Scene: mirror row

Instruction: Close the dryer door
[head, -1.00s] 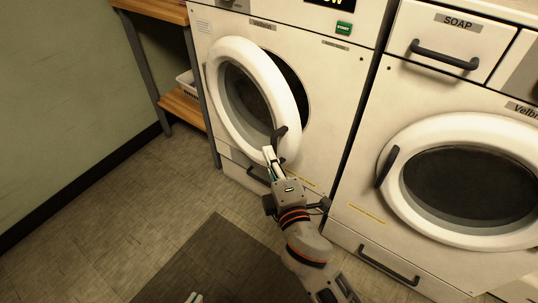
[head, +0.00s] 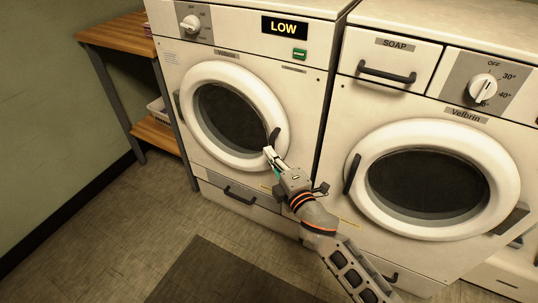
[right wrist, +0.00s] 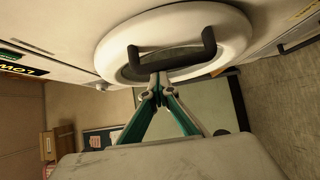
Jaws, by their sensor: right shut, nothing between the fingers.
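The dryer door (head: 192,78) is a white round ring with dark glass on the left machine. In the head view it lies flat against the front panel, with no gap that I can see. Its dark handle (head: 274,138) is at the ring's right side; the handle (right wrist: 170,58) also shows in the right wrist view. My right gripper (head: 268,151) is shut and empty, with its fingertips at the ring's lower right, just below the handle. In the right wrist view the fingertips (right wrist: 158,88) meet close to the door. My left gripper is out of view.
A washer with a round door (head: 500,180) and a soap drawer (head: 392,60) stands to the right. A wooden shelf (head: 155,138) with a white basket is at the left. The dryer's display (head: 284,27) reads LOW. A dark mat (head: 215,275) lies on the floor in front.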

